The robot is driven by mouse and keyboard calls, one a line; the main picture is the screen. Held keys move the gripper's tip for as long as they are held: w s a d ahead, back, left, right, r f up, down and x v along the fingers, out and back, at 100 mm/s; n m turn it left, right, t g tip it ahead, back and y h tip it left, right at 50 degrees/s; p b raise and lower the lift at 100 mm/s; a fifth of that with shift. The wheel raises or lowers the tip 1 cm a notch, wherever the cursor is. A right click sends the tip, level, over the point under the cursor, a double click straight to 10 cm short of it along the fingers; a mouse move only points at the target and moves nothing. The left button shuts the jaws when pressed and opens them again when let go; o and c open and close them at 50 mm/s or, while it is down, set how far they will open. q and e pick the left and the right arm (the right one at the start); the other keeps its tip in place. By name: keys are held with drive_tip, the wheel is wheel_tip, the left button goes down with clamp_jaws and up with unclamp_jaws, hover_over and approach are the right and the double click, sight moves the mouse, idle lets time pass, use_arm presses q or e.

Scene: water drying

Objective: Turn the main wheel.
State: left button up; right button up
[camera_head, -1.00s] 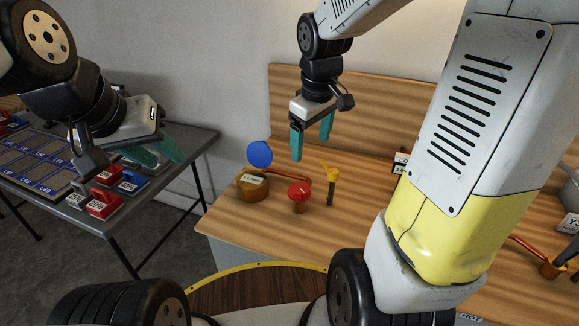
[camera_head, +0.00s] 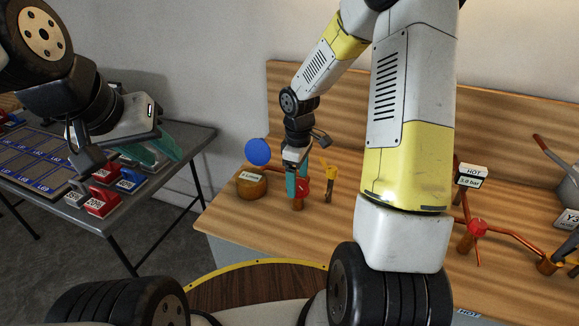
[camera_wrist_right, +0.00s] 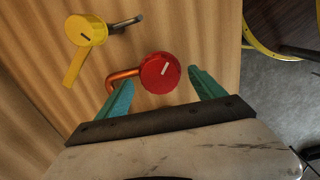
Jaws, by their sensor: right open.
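A red wheel (camera_head: 303,187) with a white mark stands on a copper pipe on the wooden bench, and I take it as the main wheel. It shows whole in the right wrist view (camera_wrist_right: 160,73). My right gripper (camera_head: 297,190) is open at this wheel. In the right wrist view its teal fingers (camera_wrist_right: 160,80) are on either side of the red wheel, with gaps visible, so it is not gripped. My left gripper (camera_head: 160,150) hangs over the grey table at the left, its teal fingers apart and empty.
A yellow valve handle (camera_head: 332,174) stands just right of the red wheel. A blue disc (camera_head: 258,151) and a labelled brass cylinder (camera_head: 251,185) are to its left. Another red wheel (camera_head: 478,227) and a HOT display (camera_head: 472,176) are further right. Red and blue blocks (camera_head: 102,203) lie on the grey table.

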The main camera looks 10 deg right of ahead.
drive_tip(key=shift+f, duration=0.55)
drive_tip(key=shift+c, duration=0.5)
drive_tip(key=c, duration=1.3)
drive_tip(key=shift+m, duration=0.3)
drive_tip(key=m, duration=0.3)
drive_tip(key=shift+m, duration=2.3)
